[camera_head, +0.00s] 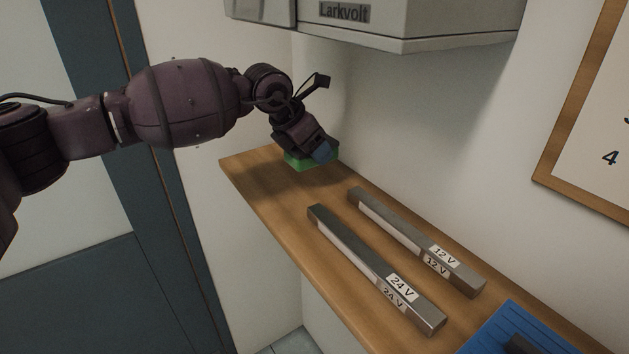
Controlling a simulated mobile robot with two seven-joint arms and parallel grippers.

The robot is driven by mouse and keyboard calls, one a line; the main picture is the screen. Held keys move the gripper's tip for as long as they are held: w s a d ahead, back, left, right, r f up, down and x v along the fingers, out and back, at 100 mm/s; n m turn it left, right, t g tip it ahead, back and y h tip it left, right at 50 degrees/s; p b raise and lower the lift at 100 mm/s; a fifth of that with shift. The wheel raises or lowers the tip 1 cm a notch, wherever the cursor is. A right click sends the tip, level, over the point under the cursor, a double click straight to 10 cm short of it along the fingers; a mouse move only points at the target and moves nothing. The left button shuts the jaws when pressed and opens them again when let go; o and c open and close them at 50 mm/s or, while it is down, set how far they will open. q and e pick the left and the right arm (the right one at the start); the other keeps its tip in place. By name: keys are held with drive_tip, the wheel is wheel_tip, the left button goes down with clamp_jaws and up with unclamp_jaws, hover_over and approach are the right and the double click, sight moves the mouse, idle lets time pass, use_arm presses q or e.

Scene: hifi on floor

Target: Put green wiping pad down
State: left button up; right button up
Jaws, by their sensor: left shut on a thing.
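The green wiping pad (300,162) is at the far left end of the wooden shelf (262,184), near the wall. My left gripper (318,154) reaches down over it from the left and is shut on it, hiding much of its top. The pad is at or very close to the shelf surface; I cannot tell whether it touches. My right gripper is not in view.
Two metal bars lie on the shelf, one labelled 24 V (365,262) and one labelled 12 V (405,232). A blue ridged tray (480,345) with a dark object is at the bottom right. A grey Larkvolt cabinet (430,22) hangs above. A framed sign (552,150) is at right.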

sight(290, 153)
use_arm(q)
drive_tip(key=shift+f+b, duration=0.85)
drive_tip(key=shift+f, duration=3.05)
drive_tip(key=o, duration=1)
drive_tip(key=shift+r, duration=0.1)
drive_tip(key=shift+r+p, duration=0.15)
drive_tip(key=shift+p, duration=0.15)
drive_tip(key=p+v, duration=0.1)
drive_tip(key=v, duration=1.1)
drive_tip(key=shift+s+a, duration=0.1)
